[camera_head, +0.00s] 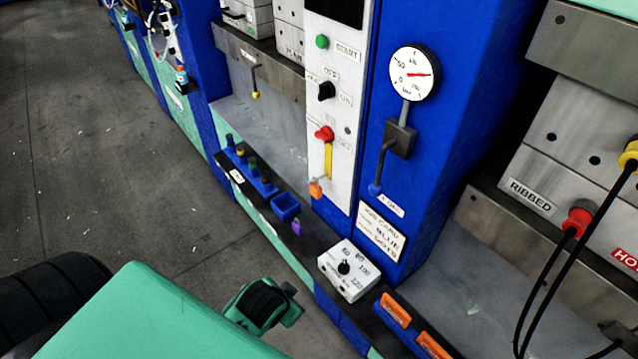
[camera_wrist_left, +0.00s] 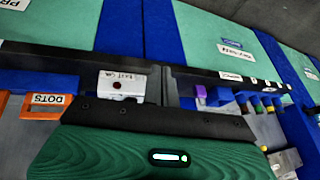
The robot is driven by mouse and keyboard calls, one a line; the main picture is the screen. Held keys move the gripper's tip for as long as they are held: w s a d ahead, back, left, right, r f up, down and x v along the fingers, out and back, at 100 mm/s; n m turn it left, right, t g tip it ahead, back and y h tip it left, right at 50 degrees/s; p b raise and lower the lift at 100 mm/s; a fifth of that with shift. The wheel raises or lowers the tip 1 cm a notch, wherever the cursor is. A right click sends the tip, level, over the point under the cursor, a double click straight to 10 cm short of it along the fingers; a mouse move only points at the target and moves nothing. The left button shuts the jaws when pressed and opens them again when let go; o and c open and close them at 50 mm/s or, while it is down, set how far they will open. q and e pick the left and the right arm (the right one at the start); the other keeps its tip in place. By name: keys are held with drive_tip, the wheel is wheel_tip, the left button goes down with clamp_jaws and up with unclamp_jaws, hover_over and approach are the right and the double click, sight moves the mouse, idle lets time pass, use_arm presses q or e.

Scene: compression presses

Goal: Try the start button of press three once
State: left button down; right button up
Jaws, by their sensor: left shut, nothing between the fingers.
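A green round start button (camera_head: 322,42), labelled START, sits near the top of a white control panel (camera_head: 345,130) on a blue press column. A press number is not readable. Below it are a black OFF/ON selector (camera_head: 326,91) and a red knob (camera_head: 325,133) with a yellow tag. My left gripper (camera_wrist_left: 155,115) shows close up in the left wrist view as a green body with a black front edge; it is shut and empty, below a white box and dark ledge in that picture. The start button is not seen there.
A pressure gauge (camera_head: 414,73) and a lever (camera_head: 385,165) are on the column. A white dial box (camera_head: 350,270), blue bin (camera_head: 285,206) and orange parts (camera_head: 395,310) line the ledge. Black cables (camera_head: 570,255) hang at right. Grey floor (camera_head: 100,130) at left is open.

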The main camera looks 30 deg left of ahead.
sight(321, 42)
use_arm(q)
drive_tip(key=w+a+r+m+t+y, duration=0.1)
drive_tip(key=w+a+r+t, duration=0.2)
drive_tip(key=w+r, duration=0.35)
drive_tip(key=w+a+r+m+t+y+p, duration=0.1)
drive_tip(key=w+a+r+t+y, duration=0.15)
drive_tip(key=r, duration=0.75)
drive_tip(key=w+a+r+m+t+y, duration=0.1)
drive_tip(key=w+a+r+t, duration=0.3)
drive_tip(key=r, duration=0.5)
drive_tip(key=w+a+r+m+t, duration=0.1)
drive_tip(key=r+m+t, duration=0.3)
drive_tip(key=r, duration=0.7)
drive_tip(key=w+a+r+m+t, duration=0.1)
drive_tip(key=w+r+m+t, duration=0.2)
drive_tip(key=r, duration=0.9)
drive_tip(key=shift+w+a+m+t, duration=0.25)
drive_tip(key=shift+w+m+t, duration=0.15)
drive_tip(key=shift+m+t, duration=0.6)
drive_tip(key=w+d, duration=0.3)
drive_tip(key=w, duration=0.5)
drive_tip(key=shift+d, duration=0.2)
drive_tip(key=shift+w, duration=0.2)
drive_tip(key=shift+w+d, duration=0.15)
drive_tip(key=shift+w, duration=0.1)
